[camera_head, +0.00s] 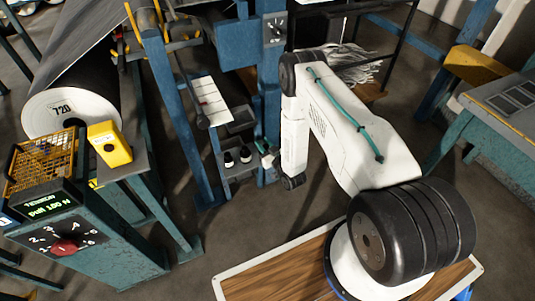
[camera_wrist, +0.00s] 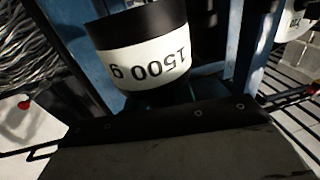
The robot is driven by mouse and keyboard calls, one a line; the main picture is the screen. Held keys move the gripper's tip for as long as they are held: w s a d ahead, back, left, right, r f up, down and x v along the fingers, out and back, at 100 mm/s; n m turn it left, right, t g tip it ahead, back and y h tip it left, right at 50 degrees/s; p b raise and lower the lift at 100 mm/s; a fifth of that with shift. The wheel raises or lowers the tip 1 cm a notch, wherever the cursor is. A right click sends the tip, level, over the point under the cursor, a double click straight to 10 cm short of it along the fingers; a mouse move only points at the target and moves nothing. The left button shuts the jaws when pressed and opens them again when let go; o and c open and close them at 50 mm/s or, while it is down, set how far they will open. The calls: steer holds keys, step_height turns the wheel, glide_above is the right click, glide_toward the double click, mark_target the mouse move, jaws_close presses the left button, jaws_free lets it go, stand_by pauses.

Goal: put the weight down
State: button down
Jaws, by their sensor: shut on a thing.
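A weight (camera_wrist: 145,50), black with a white band reading 1500 g upside down, fills the upper middle of the wrist view. My gripper (camera_wrist: 172,93) is shut on it; the fingers are dark and mostly hidden behind the weight. In the head view my gripper (camera_head: 268,157) is small, beside the right end of a small grey shelf on the blue frame. I cannot make out the held weight clearly there. Two small black-and-white weights (camera_head: 229,159) (camera_head: 246,155) stand on that shelf.
Blue posts (camera_head: 180,110) flank the shelf. A white chart panel (camera_head: 206,101) is above it. A large roll marked 720 (camera_head: 70,112) and a yellow device (camera_head: 110,146) are at left. Pale shredded strands (camera_head: 340,62) lie behind my arm. Open floor (camera_head: 235,225) lies in front.

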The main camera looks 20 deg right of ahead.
steer(key=shift+w+d+f, duration=0.1)
steer(key=shift+w+f, duration=0.55)
steer(key=shift+w, duration=0.4)
steer(key=shift+w+d+f, duration=0.1)
steer(key=shift+w+f, duration=0.55)
steer(key=shift+w, duration=0.45)
steer(key=shift+w+d+f, duration=0.1)
steer(key=shift+w+f, duration=0.55)
steer(key=shift+w, duration=0.4)
steer(key=shift+f, duration=0.15)
steer(key=c, duration=1.2)
jaws_free()
steer(key=shift+s+f, duration=0.1)
steer(key=shift+s, duration=0.05)
steer(key=shift+o, duration=0.2)
